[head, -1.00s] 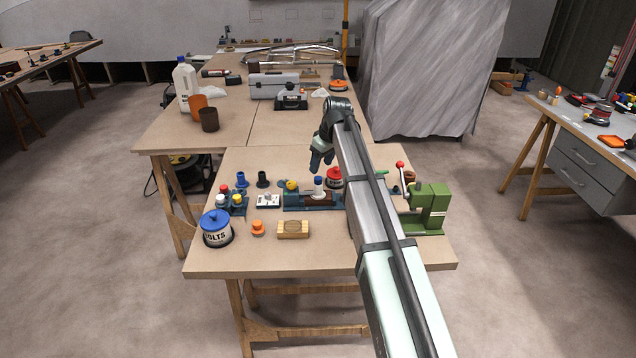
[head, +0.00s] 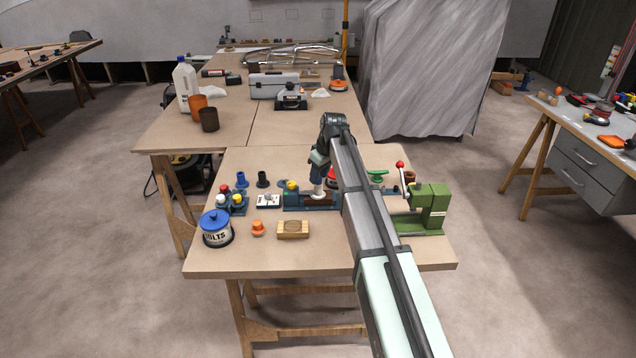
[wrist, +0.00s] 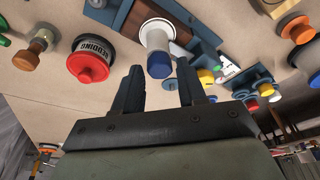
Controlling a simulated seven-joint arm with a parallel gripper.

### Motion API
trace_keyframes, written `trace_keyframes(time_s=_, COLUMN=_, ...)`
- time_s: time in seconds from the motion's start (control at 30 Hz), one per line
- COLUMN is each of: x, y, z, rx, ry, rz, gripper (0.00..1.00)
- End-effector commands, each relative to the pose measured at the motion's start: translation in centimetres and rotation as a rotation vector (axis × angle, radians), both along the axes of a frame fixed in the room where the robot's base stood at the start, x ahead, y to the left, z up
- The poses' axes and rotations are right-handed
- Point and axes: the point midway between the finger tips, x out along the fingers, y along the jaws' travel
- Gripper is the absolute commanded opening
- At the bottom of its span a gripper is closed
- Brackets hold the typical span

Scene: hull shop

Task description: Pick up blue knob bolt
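A white bolt with a wide round flange and a blue knob top (wrist: 159,66) stands on the blue fixture with a brown insert (head: 297,199). In the wrist view, my gripper (wrist: 161,76) is open, with its two dark fingers to either side of the blue knob and their tips close to it. I cannot tell whether they touch it. In the head view, my gripper (head: 318,178) points down over the bolt and hides its blue top. The bolt's white base (head: 317,194) shows below the fingers.
A yellow knob (head: 292,185), a white switch box (head: 268,201), a blue flanged piece (head: 242,180) and a bolts tin (head: 216,229) are to the left. A green press (head: 432,205) stands to the right.

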Motion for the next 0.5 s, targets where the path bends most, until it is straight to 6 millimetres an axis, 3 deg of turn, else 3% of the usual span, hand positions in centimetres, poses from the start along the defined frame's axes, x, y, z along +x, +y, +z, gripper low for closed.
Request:
trace_keyframes(time_s=0.07, x=0.00, y=0.00, z=0.01, rx=0.000, ry=0.000, rz=0.000, gripper=0.33)
trace_keyframes(time_s=0.4, x=0.00, y=0.00, z=0.01, rx=0.000, ry=0.000, rz=0.000, gripper=0.00)
trace_keyframes(time_s=0.5, x=0.00, y=0.00, z=0.01, rx=0.000, ry=0.000, rz=0.000, gripper=0.00)
